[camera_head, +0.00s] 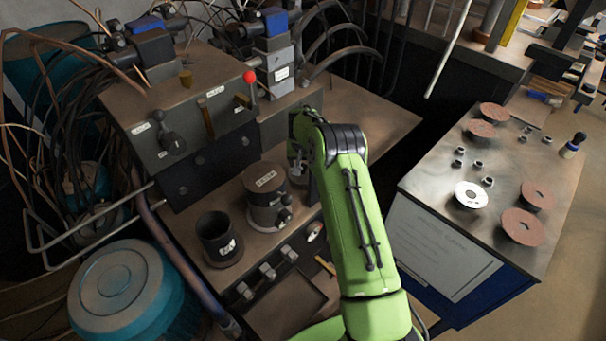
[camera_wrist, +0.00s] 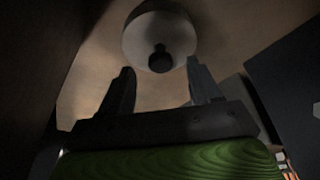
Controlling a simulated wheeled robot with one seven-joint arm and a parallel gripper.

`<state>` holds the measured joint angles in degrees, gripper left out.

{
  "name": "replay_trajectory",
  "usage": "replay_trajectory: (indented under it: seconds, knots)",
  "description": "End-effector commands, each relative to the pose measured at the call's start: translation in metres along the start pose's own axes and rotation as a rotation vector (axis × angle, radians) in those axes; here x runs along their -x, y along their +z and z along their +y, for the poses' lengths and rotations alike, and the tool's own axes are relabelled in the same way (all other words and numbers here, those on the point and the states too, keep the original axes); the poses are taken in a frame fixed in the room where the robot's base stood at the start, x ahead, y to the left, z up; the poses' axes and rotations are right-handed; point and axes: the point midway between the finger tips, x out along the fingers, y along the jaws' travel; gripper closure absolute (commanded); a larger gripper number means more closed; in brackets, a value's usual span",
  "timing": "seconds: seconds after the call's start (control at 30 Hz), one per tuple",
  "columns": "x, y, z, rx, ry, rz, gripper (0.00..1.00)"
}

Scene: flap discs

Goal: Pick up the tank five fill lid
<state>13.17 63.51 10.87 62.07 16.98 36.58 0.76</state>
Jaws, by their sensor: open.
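A dark lidded cylinder (camera_head: 266,200) stands on the metal bench, with a small label on its round top and a knob or valve on its right side. I cannot read the label or tell whether this top is the tank five fill lid. In the wrist view a pale round part (camera_wrist: 137,38) with a dark knob (camera_wrist: 161,58) lies just beyond my gripper (camera_wrist: 160,64). My gripper is open, its two fingers apart on either side below the knob, with nothing between them. In the head view my gripper is mostly hidden beside my green arm, right of the cylinder.
An open black cup (camera_head: 219,238) stands left of the cylinder. A control box (camera_head: 180,130) with levers and a red knob rises behind. A teal drum (camera_head: 118,285) is at lower left. A side table (camera_head: 440,180) at right holds several discs and nuts.

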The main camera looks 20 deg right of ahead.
Motion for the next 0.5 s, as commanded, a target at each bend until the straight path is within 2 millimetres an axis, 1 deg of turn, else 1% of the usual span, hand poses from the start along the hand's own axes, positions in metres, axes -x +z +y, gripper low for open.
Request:
replay_trajectory:
  seconds: [0.03,0.1,0.3,0.47,0.5]
  knots:
    - [-0.0083,0.0001,-0.0005,0.0,0.0,0.0,0.37]
    - [-0.0131,-0.0001,-0.0005,0.0,0.0,0.001,0.37]
    - [-0.0129,-0.0007,-0.0007,0.001,-0.001,0.002,0.37]
    - [-0.0128,-0.0006,-0.0007,0.001,-0.001,0.002,0.62]
    - [-0.0128,-0.0005,-0.0007,0.001,-0.001,0.002,0.68]
